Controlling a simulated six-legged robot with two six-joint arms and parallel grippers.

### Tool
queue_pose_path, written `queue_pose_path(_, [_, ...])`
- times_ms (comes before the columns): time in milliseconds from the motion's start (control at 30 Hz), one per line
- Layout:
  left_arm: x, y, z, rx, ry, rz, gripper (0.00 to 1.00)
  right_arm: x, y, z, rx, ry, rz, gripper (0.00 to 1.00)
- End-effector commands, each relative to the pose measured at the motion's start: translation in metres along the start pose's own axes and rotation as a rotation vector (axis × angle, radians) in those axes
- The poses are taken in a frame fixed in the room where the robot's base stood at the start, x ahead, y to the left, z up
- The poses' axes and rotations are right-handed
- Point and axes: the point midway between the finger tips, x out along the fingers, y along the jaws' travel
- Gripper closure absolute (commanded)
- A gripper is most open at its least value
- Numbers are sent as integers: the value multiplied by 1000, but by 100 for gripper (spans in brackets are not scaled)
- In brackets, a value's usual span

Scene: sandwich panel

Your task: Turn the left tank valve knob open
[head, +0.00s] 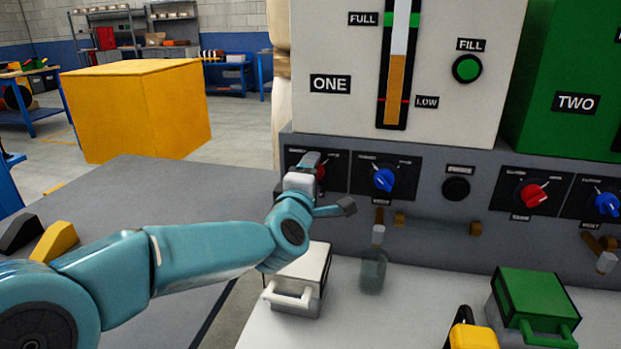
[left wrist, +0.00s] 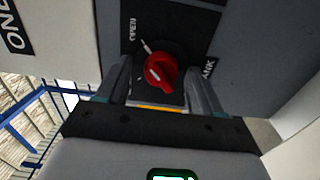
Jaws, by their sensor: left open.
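The left tank valve knob is red and sits on a black plate under the tank marked ONE. The open fingers of my left gripper (left wrist: 160,88) stand on either side of the knob, with visible gaps. I cannot tell how deep they reach around it. My right gripper is not in view.
A blue knob (head: 384,179) is right of the red one, then a black button (head: 456,188). Tank ONE (head: 345,50) rises above.

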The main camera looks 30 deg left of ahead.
Motion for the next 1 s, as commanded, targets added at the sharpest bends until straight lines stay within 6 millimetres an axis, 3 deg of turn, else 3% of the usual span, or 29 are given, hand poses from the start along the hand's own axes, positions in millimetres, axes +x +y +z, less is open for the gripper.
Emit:
queue_pose_path(167, [-14, 1, 0, -1, 0, 1, 34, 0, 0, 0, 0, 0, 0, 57])
queue_pose_path(500, [-101, 3, 0, -2, -3, 3, 34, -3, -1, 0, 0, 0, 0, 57])
queue_pose_path(700, [-143, 2, 0, 0, -3, 3, 34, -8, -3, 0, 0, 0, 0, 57])
queue_pose_path(1000, [-164, 0, 0, 0, 0, 0, 34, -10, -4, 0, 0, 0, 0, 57])
